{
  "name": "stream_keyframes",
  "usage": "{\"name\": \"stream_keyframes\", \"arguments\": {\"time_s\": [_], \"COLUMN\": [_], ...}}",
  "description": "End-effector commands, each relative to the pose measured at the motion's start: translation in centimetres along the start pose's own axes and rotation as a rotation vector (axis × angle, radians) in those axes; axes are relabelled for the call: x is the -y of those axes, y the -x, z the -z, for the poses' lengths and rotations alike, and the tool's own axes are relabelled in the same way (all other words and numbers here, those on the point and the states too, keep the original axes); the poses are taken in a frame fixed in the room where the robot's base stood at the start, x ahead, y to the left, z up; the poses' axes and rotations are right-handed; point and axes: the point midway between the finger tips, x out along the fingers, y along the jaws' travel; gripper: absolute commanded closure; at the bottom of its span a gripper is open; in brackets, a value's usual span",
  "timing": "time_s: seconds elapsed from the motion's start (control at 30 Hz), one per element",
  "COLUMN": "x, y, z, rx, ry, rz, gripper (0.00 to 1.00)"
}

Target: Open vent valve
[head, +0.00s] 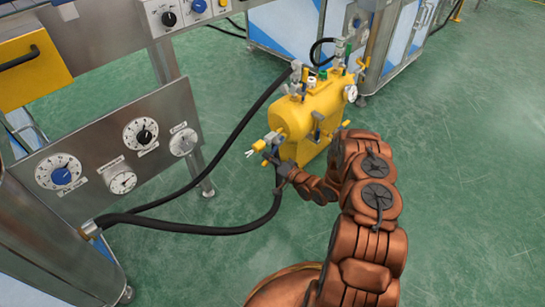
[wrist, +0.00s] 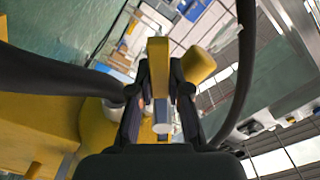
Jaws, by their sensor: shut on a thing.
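The yellow tank unit (head: 312,112) stands on the green floor, with fittings on top and a valve low on its left side. My gripper (head: 270,158) is at that side valve, beside the tank's lower left end. In the wrist view, my gripper (wrist: 159,100) has its two dark fingers closed on both sides of a yellow valve handle (wrist: 158,62). The handle also shows small in the head view (head: 259,145). The fingers partly hide the valve body. I cannot tell from the frames how far the handle is turned.
Black hoses (head: 237,140) run from the tank to the steel panel with dials (head: 110,150) at left. A pressure gauge (head: 351,93) is on the tank's right side. Blue and white cabinets (head: 285,38) stand behind. The floor at right (head: 470,170) is clear.

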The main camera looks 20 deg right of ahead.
Motion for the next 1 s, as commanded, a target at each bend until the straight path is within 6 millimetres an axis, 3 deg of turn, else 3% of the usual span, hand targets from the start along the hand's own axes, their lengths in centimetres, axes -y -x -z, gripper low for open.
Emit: {"name": "stream_keyframes", "arguments": {"time_s": [0.33, 0.37, 0.6, 1.0], "x": [0.0, 0.0, 0.04, 0.02], "y": [0.04, 0.04, -0.02, 0.46], "z": [-0.35, -0.36, -0.26, -0.13], "rx": [0.006, 0.006, 0.004, 0.002], "ry": [-0.006, -0.006, -0.004, -0.003], "rz": [-0.001, -0.001, 0.0, 0.0], "gripper": [1.0, 0.83, 0.58, 0.57]}}
